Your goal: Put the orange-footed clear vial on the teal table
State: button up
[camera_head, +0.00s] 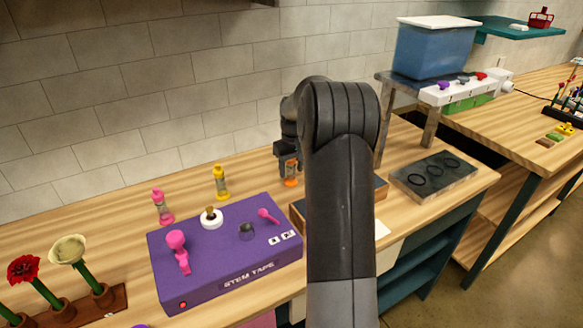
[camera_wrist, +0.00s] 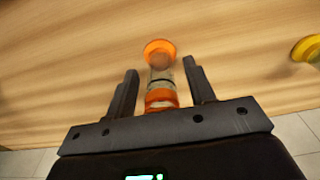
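The orange-footed clear vial (camera_head: 291,180) stands on the wooden bench near the tiled wall, partly hidden by my gripper (camera_head: 289,160). In the wrist view the vial (camera_wrist: 161,75) shows orange at both ends and a clear middle. It lies between the two dark fingers of my gripper (camera_wrist: 160,82), with a narrow gap visible on each side. The gripper is open around it. The teal table (camera_head: 490,33) is at the far upper right in the head view, with a red item and a white item on it.
A yellow vial (camera_head: 221,182) and a pink vial (camera_head: 162,206) stand left of my gripper, behind the purple stem tape box (camera_head: 200,275). Flowers in a wooden holder (camera_head: 118,300) are at left. A riser with a blue bin (camera_head: 432,50) and a dark tray (camera_head: 407,183) are at right.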

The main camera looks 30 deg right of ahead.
jog(key=r, duration=0.7)
jog(key=s+r, duration=0.1)
jog(key=r, duration=0.3)
jog(key=shift+r, duration=0.35)
jog(key=shift+a+r, duration=0.15)
jog(key=shift+r, duration=0.2)
jog(key=s+a+r+t, duration=0.1)
jog(key=s+a+r, duration=0.3)
jog(key=s+a, duration=0.4)
jog(key=s+a+r+t, duration=0.1)
jog(key=s+a+r, duration=0.3)
jog(key=s+a, duration=0.35)
jog(key=s+a+f+t, duration=0.1)
jog(key=s+a, duration=0.3)
jog(key=s, duration=0.5)
jog(key=s+a+f+t, duration=0.1)
jog(key=s+a+f, duration=0.3)
jog(key=s, duration=0.5)
jog(key=shift+s+a+f+t, duration=0.2)
jog(key=shift+s+a+t, duration=0.1)
jog(key=shift+a, duration=0.3)
